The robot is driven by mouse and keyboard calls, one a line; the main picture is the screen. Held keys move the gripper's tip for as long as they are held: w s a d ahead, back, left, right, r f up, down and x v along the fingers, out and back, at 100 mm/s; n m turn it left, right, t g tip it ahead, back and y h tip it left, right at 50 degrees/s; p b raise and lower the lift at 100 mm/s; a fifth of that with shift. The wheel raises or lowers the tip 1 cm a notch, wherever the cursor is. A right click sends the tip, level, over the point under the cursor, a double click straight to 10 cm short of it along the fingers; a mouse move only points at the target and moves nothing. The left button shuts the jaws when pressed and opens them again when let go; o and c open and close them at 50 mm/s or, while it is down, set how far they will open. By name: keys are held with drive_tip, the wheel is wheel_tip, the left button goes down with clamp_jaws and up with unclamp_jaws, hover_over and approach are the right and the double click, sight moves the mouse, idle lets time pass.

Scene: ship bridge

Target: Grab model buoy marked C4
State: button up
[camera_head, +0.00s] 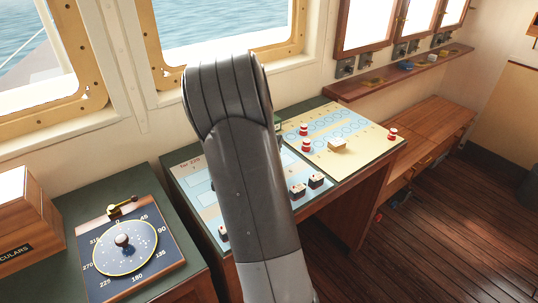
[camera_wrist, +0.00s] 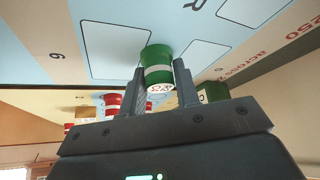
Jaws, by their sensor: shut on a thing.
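In the wrist view, a green model buoy (camera_wrist: 157,62) with a white band sits between the two fingers of my gripper (camera_wrist: 160,72), which is shut on it. The buoy's white end faces the camera and carries small red marks that I cannot read as C4. It is over or against a pale blue chart board (camera_wrist: 105,35) with white rectangles; whether it touches the board I cannot tell. In the head view my arm hides the gripper and this buoy.
Red-and-white buoys (camera_head: 306,145) and a cream block (camera_head: 337,145) stand on the yellow board with blue circles (camera_head: 365,152). Dark-and-white blocks (camera_head: 316,181) lie on the blue board (camera_head: 203,193). A compass-dial panel (camera_head: 125,262) is at left.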

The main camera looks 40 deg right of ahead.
drive_tip(key=shift+c, duration=1.3)
drive_tip(key=shift+r, duration=0.1)
